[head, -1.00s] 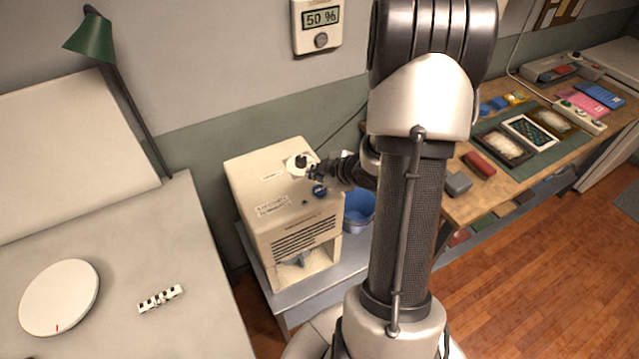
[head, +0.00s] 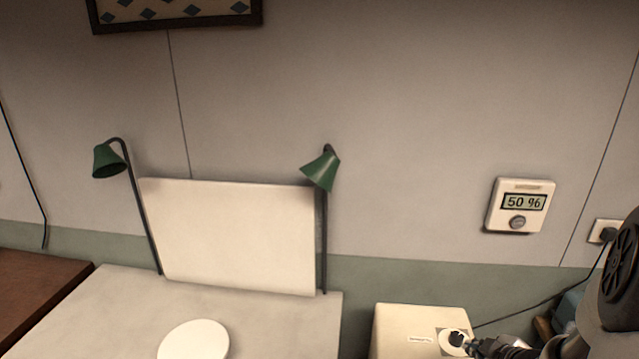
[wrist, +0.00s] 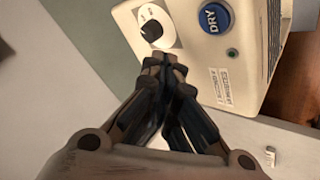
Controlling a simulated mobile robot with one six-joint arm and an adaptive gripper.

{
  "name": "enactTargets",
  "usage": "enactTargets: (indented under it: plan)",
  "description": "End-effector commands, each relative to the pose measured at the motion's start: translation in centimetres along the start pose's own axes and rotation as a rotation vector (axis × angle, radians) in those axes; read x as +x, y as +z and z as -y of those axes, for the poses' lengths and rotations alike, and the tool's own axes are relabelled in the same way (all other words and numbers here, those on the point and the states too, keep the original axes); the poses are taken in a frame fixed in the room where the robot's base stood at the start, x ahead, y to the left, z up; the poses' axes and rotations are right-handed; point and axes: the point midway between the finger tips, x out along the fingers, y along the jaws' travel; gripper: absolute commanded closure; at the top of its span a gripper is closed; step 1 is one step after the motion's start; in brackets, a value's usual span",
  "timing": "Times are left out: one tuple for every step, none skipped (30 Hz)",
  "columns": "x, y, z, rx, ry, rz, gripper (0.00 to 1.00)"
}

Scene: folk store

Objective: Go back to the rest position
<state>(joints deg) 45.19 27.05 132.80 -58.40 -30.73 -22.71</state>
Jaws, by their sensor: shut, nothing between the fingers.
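My gripper (wrist: 165,65) is shut with nothing between its fingers. In the wrist view its fingertips are in front of the cream machine (wrist: 200,62), close to the white dial with a black knob (wrist: 153,27); I cannot tell whether they touch it. A blue button marked DRY (wrist: 214,15) and a small green light (wrist: 232,53) are on the same face. In the head view my gripper (head: 468,347) shows at the lower right edge, by the dial on top of the machine (head: 400,325). The machine's lower part is out of the head view.
A pale table (head: 270,318) holds a white round disc (head: 194,341) and an upright white board (head: 230,240). Green lamps (head: 108,160) (head: 322,170) flank the board. A wall gauge reading 50 % (head: 520,206) hangs above the machine. A brown surface (head: 40,290) is at left.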

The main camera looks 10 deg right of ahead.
Motion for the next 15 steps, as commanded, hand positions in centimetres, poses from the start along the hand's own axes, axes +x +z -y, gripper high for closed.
enactTargets:
  plan:
    - [-0.9, -1.3, -0.9, -0.001, 0.024, 0.027, 1.0]
    - [-1.6, -2.0, -1.3, 0.01, 0.038, 0.053, 1.0]
    - [-2.6, -3.0, -1.8, 0.029, 0.058, 0.087, 1.0]
    - [-3.5, -3.7, -2.1, 0.048, 0.073, 0.113, 1.0]
    - [-4.6, -4.5, -2.3, 0.07, 0.088, 0.137, 1.0]
    - [-6.0, -5.6, -2.3, 0.106, 0.105, 0.167, 1.0]
    - [-7.0, -6.3, -2.1, 0.133, 0.115, 0.186, 1.0]
    - [-8.2, -7.1, -1.9, 0.164, 0.124, 0.203, 1.0]
    - [-9.7, -8.0, -1.3, 0.205, 0.133, 0.223, 1.0]
    - [-10.8, -8.6, -0.8, 0.239, 0.136, 0.236, 1.0]
    - [-12.0, -9.3, -0.1, 0.273, 0.137, 0.246, 1.0]
    - [-13.5, -10.1, 0.9, 0.32, 0.134, 0.258, 1.0]
    - [-14.6, -10.7, 1.9, 0.356, 0.127, 0.265, 1.0]
    - [-15.8, -11.2, 2.9, 0.393, 0.118, 0.27, 1.0]
    - [-17.3, -11.9, 4.5, 0.439, 0.101, 0.276, 1.0]
